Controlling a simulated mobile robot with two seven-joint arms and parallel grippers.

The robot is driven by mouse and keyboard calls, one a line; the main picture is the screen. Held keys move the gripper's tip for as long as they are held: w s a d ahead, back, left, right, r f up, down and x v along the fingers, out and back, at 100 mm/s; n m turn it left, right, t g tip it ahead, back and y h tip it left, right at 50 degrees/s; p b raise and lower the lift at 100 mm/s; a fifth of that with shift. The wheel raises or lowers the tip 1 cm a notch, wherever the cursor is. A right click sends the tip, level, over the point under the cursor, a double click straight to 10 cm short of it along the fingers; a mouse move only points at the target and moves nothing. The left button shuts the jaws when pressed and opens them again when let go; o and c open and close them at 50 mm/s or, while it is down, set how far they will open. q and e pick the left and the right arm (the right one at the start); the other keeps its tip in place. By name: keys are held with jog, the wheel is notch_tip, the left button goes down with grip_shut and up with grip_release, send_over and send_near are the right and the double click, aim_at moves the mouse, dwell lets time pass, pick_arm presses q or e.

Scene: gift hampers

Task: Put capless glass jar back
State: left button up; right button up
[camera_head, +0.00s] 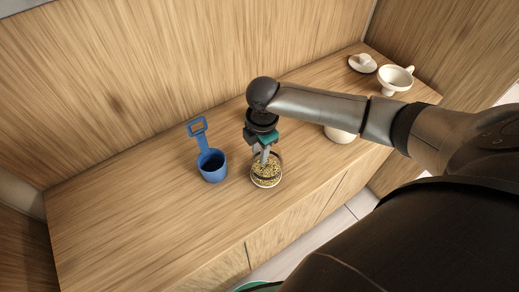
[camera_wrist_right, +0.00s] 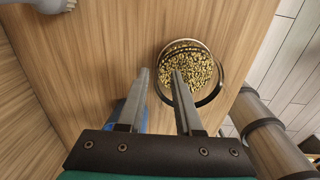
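An open glass jar (camera_head: 266,181) full of golden grains stands near the front edge of the wooden counter, with no cap on it. It also shows in the right wrist view (camera_wrist_right: 196,67), with its round rim facing the camera. My right gripper (camera_head: 265,156) points down at the jar's mouth, and its fingers (camera_wrist_right: 160,72) are spread apart. In the wrist view one finger overlaps the jar's opening and the other is outside the rim. I cannot tell whether either touches the glass. My left gripper is not in view.
A blue scoop (camera_head: 213,168) stands close left of the jar. A white cup (camera_head: 395,78) and a white lid-like piece (camera_head: 362,64) sit at the back right. A pale item (camera_head: 340,135) is partly hidden behind my right arm. The counter's left part is clear.

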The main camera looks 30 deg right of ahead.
notch_tip(320, 180, up, 12)
jog(key=p, duration=0.1)
jog(key=shift+s+r, duration=0.2)
jog(key=shift+s, duration=0.15)
